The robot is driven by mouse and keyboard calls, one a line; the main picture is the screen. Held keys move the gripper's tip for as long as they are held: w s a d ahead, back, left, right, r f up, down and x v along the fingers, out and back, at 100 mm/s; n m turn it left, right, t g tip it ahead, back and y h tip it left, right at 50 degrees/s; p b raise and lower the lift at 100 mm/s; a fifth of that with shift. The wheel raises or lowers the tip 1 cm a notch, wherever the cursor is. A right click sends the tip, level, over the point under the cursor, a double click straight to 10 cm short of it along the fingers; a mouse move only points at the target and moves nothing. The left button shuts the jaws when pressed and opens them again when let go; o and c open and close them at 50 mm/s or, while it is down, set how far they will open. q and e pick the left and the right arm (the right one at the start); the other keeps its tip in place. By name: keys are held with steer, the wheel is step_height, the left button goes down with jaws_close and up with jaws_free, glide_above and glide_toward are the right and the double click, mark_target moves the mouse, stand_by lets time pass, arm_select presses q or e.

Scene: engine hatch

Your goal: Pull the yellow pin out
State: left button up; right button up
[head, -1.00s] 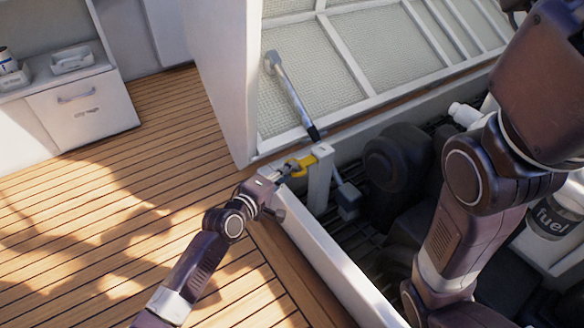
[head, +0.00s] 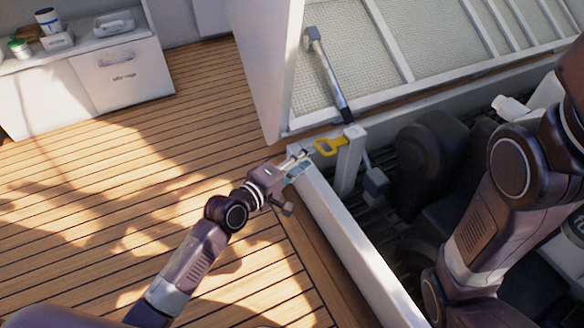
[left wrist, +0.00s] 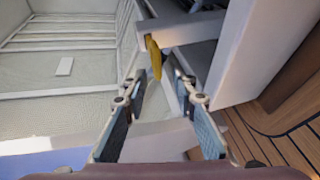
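The yellow pin (head: 330,147) sits at the top of a white post (head: 349,160) on the hatch edge, its looped handle towards my left gripper. In the left wrist view the pin (left wrist: 153,56) shows edge-on, just beyond and between the fingertips. My left gripper (head: 302,161) is just left of the pin in the head view, with a small gap to it. In the left wrist view its fingers (left wrist: 162,78) are apart with nothing between them. My right arm crosses the right side of the head view; its gripper is out of view.
A grey-headed strut (head: 328,75) leans by the raised mesh hatch lid (head: 385,45). The white hatch frame (head: 350,245) runs below my left gripper. Dark engine parts (head: 430,165) fill the bay on the right. The wooden deck (head: 130,200) on the left is clear.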

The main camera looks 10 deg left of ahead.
arm_select(q)
steer(key=v, duration=0.5)
steer(key=shift+s+a, duration=0.1)
steer(key=shift+a, duration=0.05)
